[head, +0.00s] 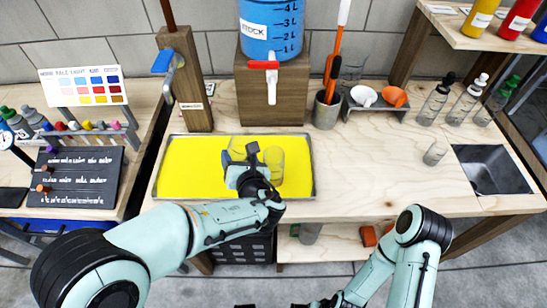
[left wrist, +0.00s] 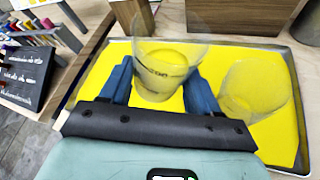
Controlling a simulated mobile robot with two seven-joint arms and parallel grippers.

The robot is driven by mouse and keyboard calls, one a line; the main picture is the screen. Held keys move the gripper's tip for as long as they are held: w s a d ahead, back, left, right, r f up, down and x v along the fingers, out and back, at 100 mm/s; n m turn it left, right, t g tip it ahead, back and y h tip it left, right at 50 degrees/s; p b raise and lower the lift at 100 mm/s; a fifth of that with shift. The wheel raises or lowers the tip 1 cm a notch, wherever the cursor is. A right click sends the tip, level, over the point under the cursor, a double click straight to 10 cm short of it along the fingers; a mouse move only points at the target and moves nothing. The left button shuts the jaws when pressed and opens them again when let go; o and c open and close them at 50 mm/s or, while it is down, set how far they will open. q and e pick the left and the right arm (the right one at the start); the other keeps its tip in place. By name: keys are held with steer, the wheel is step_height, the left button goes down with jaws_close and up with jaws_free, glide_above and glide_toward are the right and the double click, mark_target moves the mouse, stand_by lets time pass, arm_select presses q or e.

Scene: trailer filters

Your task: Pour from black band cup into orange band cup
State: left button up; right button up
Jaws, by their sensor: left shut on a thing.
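My left gripper (head: 240,160) is over the yellow tray (head: 190,165), its blue fingers shut on a clear cup (left wrist: 160,72). Dark print shows on this cup's side; I cannot make out a band colour. In the head view the held cup (head: 237,146) is partly hidden by the gripper. A second clear cup (left wrist: 252,90) stands just to its right on the yellow surface, also in the head view (head: 273,164); its band is not clear. I cannot tell whether either cup holds anything. My right arm's end (head: 322,303) is at the bottom edge, its fingers mostly cut off.
A blue stock container (head: 270,25) with a red-and-white tap sits on a wooden block (head: 290,95) behind the tray. A wooden post (head: 187,75) stands back left. The bench middle is clear.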

arm_select(q)
steer(key=shift+a+f+b, duration=0.2)
steer(key=shift+f+b, duration=0.3)
steer(key=shift+f, duration=0.4)
steer(key=shift+a+n+h+b, duration=0.3)
steer(key=shift+a+n, duration=0.05)
steer(key=shift+n, duration=0.15)
steer(key=shift+a+f+n+h+b, duration=0.3)
steer(key=shift+a+n+h+b, duration=0.3)
steer(key=shift+n+h+b, duration=0.3)
steer(key=shift+r, duration=0.4)
step_height(320, 180, up, 4)
steer(key=p, duration=0.4)
steer(key=shift+r, duration=0.2)
steer(key=shift+g, duration=0.3)
arm_select(e)
steer(key=shift+w+r+t, duration=0.2)
steer(key=shift+w+r, duration=0.05)
steer(key=shift+w, duration=0.4)
steer(key=shift+w+r+t, duration=0.2)
steer(key=shift+w+r, duration=0.05)
steer(key=shift+w, duration=0.35)
